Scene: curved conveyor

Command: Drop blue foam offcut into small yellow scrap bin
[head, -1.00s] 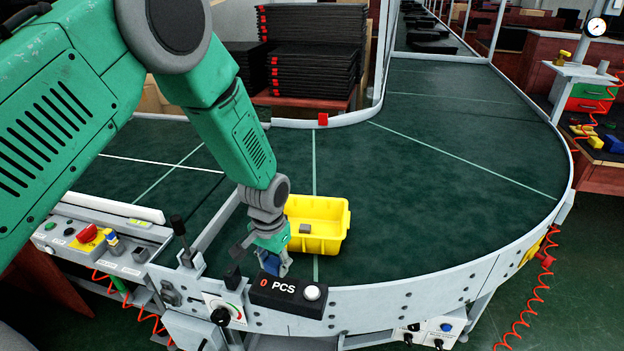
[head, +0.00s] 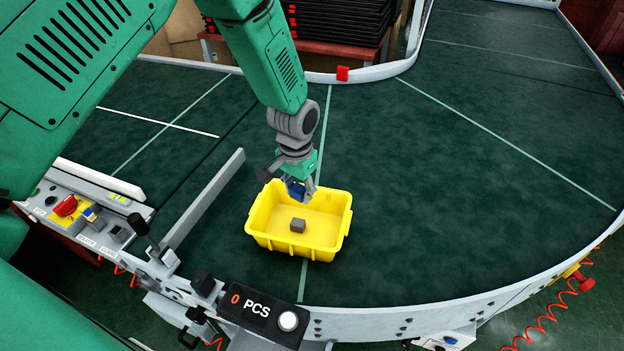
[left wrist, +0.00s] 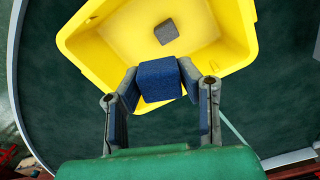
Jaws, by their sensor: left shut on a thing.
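The small yellow scrap bin (head: 262,222) stands on the dark green conveyor belt. A grey block (head: 298,225) lies on its floor, and both the bin (left wrist: 88,45) and the grey block (left wrist: 166,31) show in the left wrist view. My left gripper (head: 297,192) is over the bin's far left part. It is shut on the blue foam offcut (left wrist: 160,81), a dark blue block held between both fingers. In the left wrist view the offcut overlaps the bin's near rim. Its exact height above the bin is hard to tell. My right gripper is not in view.
A counter box reading "0 PCS" (head: 262,313) is at the front rail. A metal guide bar (head: 205,195) lies left of the bin. The belt to the right is clear.

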